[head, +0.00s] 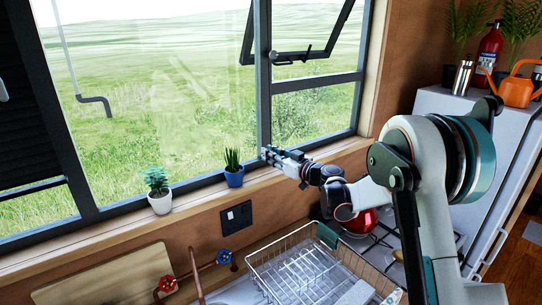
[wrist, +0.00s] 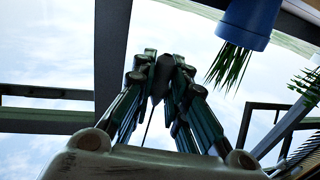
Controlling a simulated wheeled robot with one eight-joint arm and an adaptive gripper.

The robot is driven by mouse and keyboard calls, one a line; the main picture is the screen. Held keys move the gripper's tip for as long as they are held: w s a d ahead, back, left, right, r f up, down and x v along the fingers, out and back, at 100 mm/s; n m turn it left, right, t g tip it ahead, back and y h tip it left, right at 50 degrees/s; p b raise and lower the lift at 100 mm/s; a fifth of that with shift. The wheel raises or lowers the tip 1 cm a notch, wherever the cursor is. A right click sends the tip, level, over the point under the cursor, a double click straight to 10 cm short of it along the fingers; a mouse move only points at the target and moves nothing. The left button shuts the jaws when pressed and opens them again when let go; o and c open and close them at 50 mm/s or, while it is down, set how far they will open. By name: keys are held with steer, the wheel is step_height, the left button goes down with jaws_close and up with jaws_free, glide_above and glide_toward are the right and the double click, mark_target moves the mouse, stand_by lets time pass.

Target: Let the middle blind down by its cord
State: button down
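My gripper (head: 268,154) is stretched out to the window, near the dark upright frame right of the middle pane. In the wrist view, my gripper's fingers (wrist: 162,65) close in on both sides of a dark, drop-shaped cord pull (wrist: 162,75). A thin cord (wrist: 149,120) runs from the pull between the fingers. The fingers appear to touch the pull. In the head view the pull is too small to tell from the gripper. The middle blind itself is not in view; its pane stands clear.
A dark slatted blind (head: 25,115) covers part of the left window. A white-potted succulent (head: 158,190) and a blue-potted plant (head: 233,170) stand on the sill, the blue pot close left of my gripper. A wire dish rack (head: 310,265) and red pot (head: 360,222) lie below.

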step_height(320, 180, up, 33)
steer(key=p, duration=1)
steer(key=shift+w+r, duration=0.1)
steer(key=c, duration=1.6)
jaws_free()
steer(key=shift+c, duration=0.2)
steer(key=shift+o, duration=0.3)
steer(key=shift+s+d, duration=0.15)
steer(key=shift+s, duration=0.05)
steer(key=shift+w, duration=0.1)
steer(key=v, duration=1.2)
